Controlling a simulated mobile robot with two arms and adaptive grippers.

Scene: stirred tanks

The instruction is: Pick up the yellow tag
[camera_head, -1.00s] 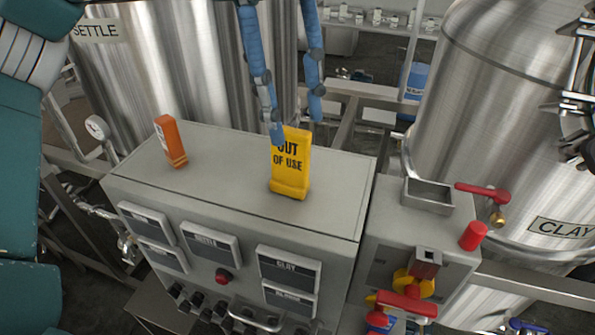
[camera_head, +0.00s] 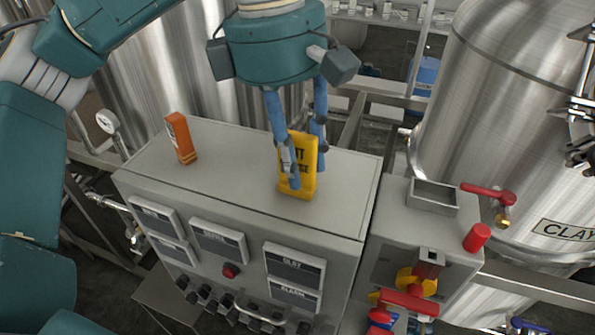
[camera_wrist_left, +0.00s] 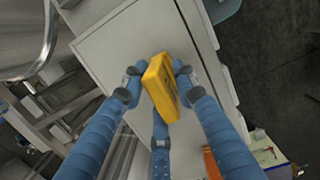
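The yellow tag (camera_head: 309,158) stands upright on the grey cabinet top (camera_head: 235,165), with its black lettering partly hidden by a finger. My left gripper (camera_head: 303,165) reaches down over it with long blue fingers. In the left wrist view the yellow tag (camera_wrist_left: 160,84) sits between the fingertips of my left gripper (camera_wrist_left: 157,80), which close in on both sides and appear to touch it. A third finger lies close below it in that view. The tag's base still appears to rest on the cabinet. My right gripper is not in view.
An orange tag (camera_head: 181,138) stands at the left of the cabinet top. A small open metal tray (camera_head: 432,196), a red-handled valve (camera_head: 487,192) and a red knob (camera_head: 477,237) are to the right. Large steel tanks (camera_head: 505,125) stand behind and to the right.

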